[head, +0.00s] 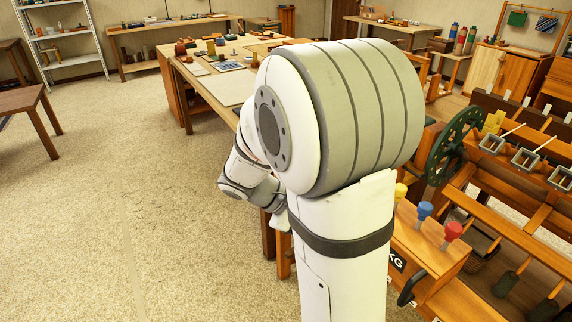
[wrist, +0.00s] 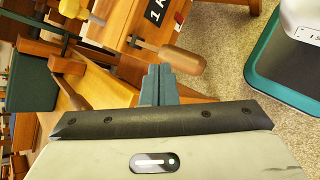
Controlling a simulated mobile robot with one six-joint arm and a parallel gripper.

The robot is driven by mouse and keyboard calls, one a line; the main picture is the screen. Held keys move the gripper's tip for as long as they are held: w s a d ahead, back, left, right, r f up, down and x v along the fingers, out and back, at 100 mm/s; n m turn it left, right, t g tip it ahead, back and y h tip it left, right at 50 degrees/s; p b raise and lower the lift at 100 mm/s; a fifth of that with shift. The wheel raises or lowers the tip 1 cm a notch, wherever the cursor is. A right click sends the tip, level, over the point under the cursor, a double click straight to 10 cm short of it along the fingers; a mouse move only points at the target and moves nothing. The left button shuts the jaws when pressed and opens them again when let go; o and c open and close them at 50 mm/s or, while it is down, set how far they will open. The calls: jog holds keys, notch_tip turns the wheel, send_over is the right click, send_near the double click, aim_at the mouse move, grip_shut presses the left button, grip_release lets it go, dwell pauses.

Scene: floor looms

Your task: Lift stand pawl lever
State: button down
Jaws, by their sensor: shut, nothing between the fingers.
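My gripper (wrist: 160,86) shows in the wrist view with its dark grey-green fingers together and nothing between them. A lever with a rounded wooden handle (wrist: 182,59) sticks out from the orange wooden stand (wrist: 118,28), just beyond the fingertips. The fingertips overlap the handle's near edge in the picture; I cannot tell whether they touch. I cannot tell for sure that this is the pawl lever. In the head view the wooden stand (head: 428,252) carries yellow, blue (head: 424,211) and red (head: 452,232) knobs.
A loom frame with a dark green wheel (head: 455,145) stands right of my arm. A long worktable (head: 232,88) with small items is behind it. A dark green block (wrist: 32,84) lies left of my gripper in the wrist view. Open carpet (head: 140,190) lies on the left.

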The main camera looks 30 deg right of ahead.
jog(key=w+d+f+n+t+h+b, duration=0.2)
jog(key=w+f+n+h, duration=0.1)
jog(key=w, duration=0.4)
jog(key=w+d+f+n+t+h+b, duration=0.1)
jog(key=w+d+f+n+h+b, duration=0.2)
jog(key=w+h, duration=0.4)
notch_tip(320, 180, down, 2)
jog(key=shift+w+f+n+t+h, duration=0.2)
jog(key=shift+w+n+t+h, duration=0.2)
jog(key=shift+w+n, duration=0.3)
jog(key=shift+d, duration=0.15)
jog(key=x, duration=1)
